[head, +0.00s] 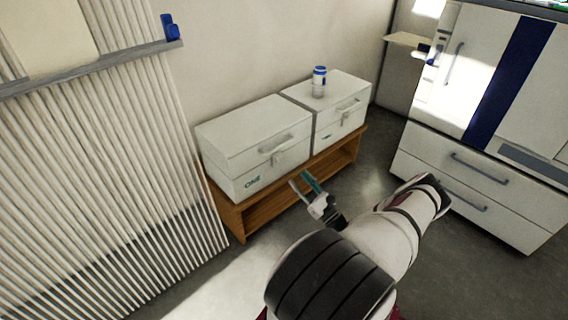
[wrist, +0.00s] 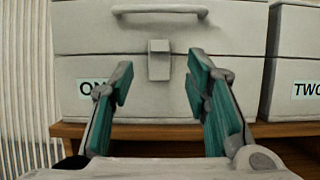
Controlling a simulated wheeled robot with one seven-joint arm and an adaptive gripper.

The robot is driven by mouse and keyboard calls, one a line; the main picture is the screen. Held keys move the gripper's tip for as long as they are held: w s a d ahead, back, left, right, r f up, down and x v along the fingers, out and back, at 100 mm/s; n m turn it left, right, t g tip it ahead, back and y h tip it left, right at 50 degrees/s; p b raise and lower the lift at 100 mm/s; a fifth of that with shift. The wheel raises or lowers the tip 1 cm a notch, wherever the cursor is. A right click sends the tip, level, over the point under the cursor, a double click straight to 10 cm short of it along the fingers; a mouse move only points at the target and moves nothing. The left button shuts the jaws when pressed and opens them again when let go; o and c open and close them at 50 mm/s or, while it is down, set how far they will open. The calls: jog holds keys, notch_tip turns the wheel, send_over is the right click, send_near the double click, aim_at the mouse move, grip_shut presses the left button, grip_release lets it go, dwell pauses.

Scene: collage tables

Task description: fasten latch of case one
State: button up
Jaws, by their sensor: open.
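Case one (head: 240,150) is a white lidded case with a label reading "ONE", partly covered by a finger in the wrist view (wrist: 75,65). It stands at the left on a wooden bench. Its latch (wrist: 159,60) is a small grey tab hanging at the front middle, across the lid seam and below the handle (wrist: 160,10); I cannot tell if it is fastened. In the head view the latch (head: 276,158) is small. My gripper (head: 302,184) is open and empty in front of the case. In the wrist view the fingers (wrist: 155,88) stand either side of the latch, apart from it.
A second white case (head: 340,115), labelled "TWO" in the wrist view, stands at the right on the wooden bench (head: 290,190). A blue-and-white jar (head: 319,82) is on its lid. A slatted panel (head: 90,190) stands left; a drawer cabinet (head: 480,185) stands right.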

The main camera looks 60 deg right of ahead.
aim_at(282, 158)
jog(key=b+x, duration=0.2)
jog(key=x, duration=0.8)
jog(key=shift+a, duration=0.1)
grip_shut()
